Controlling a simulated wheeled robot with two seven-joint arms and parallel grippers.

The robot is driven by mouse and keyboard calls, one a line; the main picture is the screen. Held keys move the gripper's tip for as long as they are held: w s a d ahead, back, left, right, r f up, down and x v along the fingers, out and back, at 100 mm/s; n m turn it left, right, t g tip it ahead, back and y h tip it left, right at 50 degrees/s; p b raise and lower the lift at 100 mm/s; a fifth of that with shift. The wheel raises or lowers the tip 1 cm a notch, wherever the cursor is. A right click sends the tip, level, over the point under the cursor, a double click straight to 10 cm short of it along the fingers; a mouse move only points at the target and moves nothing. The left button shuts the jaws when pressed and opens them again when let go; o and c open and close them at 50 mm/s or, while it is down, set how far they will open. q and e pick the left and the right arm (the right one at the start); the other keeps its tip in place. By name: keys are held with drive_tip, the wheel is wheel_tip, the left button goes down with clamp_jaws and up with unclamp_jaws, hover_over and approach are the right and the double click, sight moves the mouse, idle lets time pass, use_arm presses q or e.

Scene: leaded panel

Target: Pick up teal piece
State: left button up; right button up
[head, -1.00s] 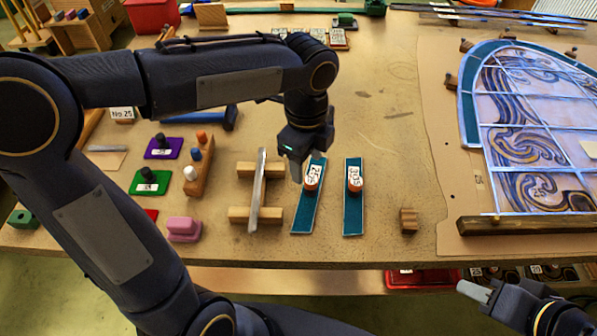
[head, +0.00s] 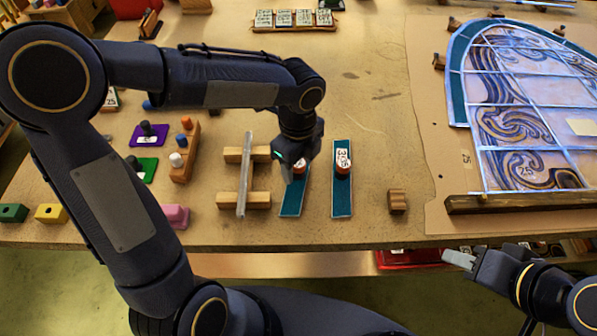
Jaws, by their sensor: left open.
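Two flat teal strips lie side by side on the bench. The left teal piece (head: 293,198) has an orange-rimmed round knob with a label, now largely hidden by my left gripper. The right teal piece (head: 342,203) has a similar knob (head: 343,161) marked 305. My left gripper (head: 293,172) is open and points down at the left piece's knob, its fingertips close beside it. Whether they touch the knob I cannot tell. My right gripper (head: 459,260) is low at the right, in front of the bench edge, away from both pieces; its jaw gap is not clear.
A metal bar (head: 243,183) rests on two wooden blocks just left of the strips. A small ribbed wooden block (head: 398,201) stands to their right. The arched leaded panel (head: 520,110) fills the right side. Bare bench lies behind the strips.

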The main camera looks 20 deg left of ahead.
use_arm(q)
drive_tip(key=shift+c, duration=0.4)
drive_tip(key=c, duration=1.1)
drive_tip(key=shift+o, duration=0.2)
drive_tip(key=shift+r, duration=0.15)
drive_tip(key=shift+r, duration=0.6)
drive_tip(key=s+r, duration=1.1)
drive_tip(key=s, duration=0.3)
drive_tip(key=shift+r+b, duration=0.3)
drive_tip(key=shift+b, duration=0.05)
